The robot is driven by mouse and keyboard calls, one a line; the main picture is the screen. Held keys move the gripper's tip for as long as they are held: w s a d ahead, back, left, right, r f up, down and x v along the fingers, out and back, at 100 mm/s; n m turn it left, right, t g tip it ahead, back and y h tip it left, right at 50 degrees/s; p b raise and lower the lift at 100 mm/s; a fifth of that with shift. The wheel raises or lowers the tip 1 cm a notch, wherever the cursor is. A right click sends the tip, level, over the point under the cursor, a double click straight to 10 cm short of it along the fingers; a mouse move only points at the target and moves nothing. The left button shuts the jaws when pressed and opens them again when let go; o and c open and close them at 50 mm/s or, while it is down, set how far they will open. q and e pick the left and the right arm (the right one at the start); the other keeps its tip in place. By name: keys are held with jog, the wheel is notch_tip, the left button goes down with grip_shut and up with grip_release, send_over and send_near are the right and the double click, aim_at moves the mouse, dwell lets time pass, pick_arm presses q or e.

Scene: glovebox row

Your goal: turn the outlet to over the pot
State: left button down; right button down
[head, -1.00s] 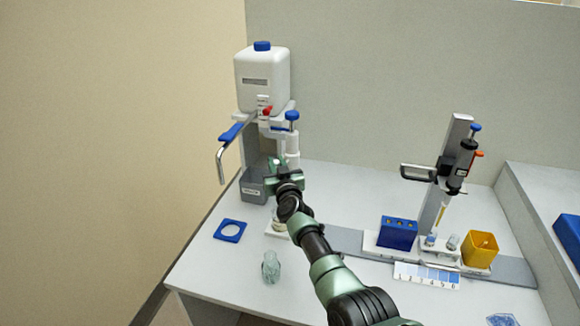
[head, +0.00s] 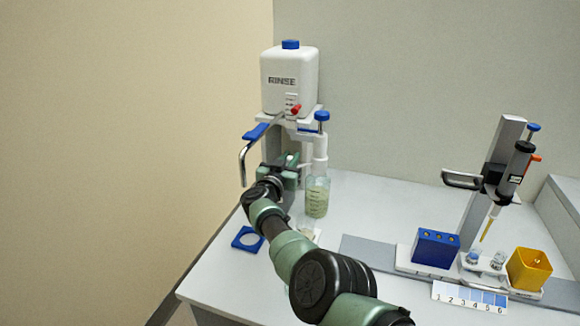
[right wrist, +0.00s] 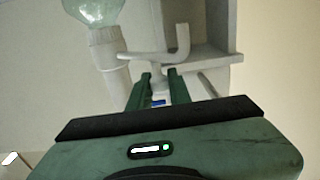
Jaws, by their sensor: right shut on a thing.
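The bottle (head: 317,197) holds pale greenish liquid and carries a white pump with a blue knob (head: 322,116). In the right wrist view the pump's pale hooked outlet (right wrist: 183,42) sticks out sideways from below the bottle (right wrist: 95,8), which appears inverted. My right gripper (right wrist: 159,80) is shut on a short stub of this outlet. In the head view the right gripper (head: 287,168) is left of the bottle, under the rinse tank's shelf; its fingertips are hard to see there. A small pale pot (head: 305,233) is mostly hidden behind my right arm. My left gripper is out of view.
The white RINSE tank (head: 290,80) stands above, with a blue lever (head: 256,131) and bent metal spout (head: 243,165) close to my arm. A pipette stand (head: 503,150), blue rack (head: 436,248) and yellow bin (head: 529,268) are right.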

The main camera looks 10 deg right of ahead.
dwell(0.4)
jog(key=c, duration=1.3)
grip_release()
